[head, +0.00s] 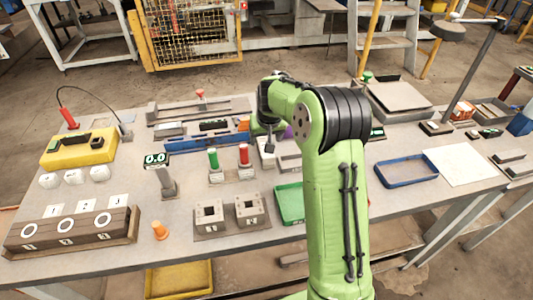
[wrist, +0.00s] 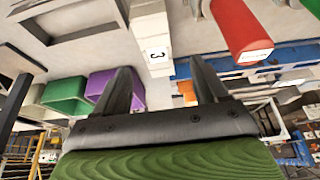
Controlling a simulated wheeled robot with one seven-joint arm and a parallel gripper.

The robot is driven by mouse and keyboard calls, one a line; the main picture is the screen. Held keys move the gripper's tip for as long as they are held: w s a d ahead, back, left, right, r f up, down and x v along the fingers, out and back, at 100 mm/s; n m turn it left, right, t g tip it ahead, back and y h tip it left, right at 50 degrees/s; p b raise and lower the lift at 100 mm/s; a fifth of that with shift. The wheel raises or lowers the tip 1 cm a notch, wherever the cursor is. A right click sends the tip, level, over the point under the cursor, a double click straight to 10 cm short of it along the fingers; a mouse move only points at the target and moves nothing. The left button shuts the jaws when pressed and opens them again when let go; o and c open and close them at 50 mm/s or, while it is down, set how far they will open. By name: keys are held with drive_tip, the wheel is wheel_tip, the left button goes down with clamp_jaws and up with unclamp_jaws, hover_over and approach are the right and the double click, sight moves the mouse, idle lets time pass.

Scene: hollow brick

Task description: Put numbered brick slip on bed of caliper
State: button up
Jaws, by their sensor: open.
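A pale slip with a label "3" (wrist: 157,56) shows in the wrist view, in line with the gap between the fingers of my gripper (wrist: 160,70). The fingers are apart and I see no grip on the slip; its depth between them is unclear. In the head view my arm hides most of the gripper, and a small light-grey piece (head: 267,158) shows just below the wrist. A grey post with a "0.0" display (head: 158,161) stands left of centre on the table. I cannot tell for sure which part is the caliper's bed.
Red and green cylinders (head: 244,154) stand close left of my wrist. Square-holed blocks (head: 208,214) and a green tray (head: 290,203) are in front. A blue-rimmed tray (head: 406,170) and white sheet (head: 460,164) lie right. A yellow box (head: 78,149) is at left.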

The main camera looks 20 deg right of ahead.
drive_tip(key=b+x, duration=0.1)
drive_tip(key=x, duration=0.6)
drive_tip(key=shift+d, duration=0.1)
drive_tip(key=shift+s, duration=0.1)
drive_tip(key=shift+f, duration=0.2)
drive_tip(key=shift+r, duration=0.1)
clamp_jaws()
idle(0.4)
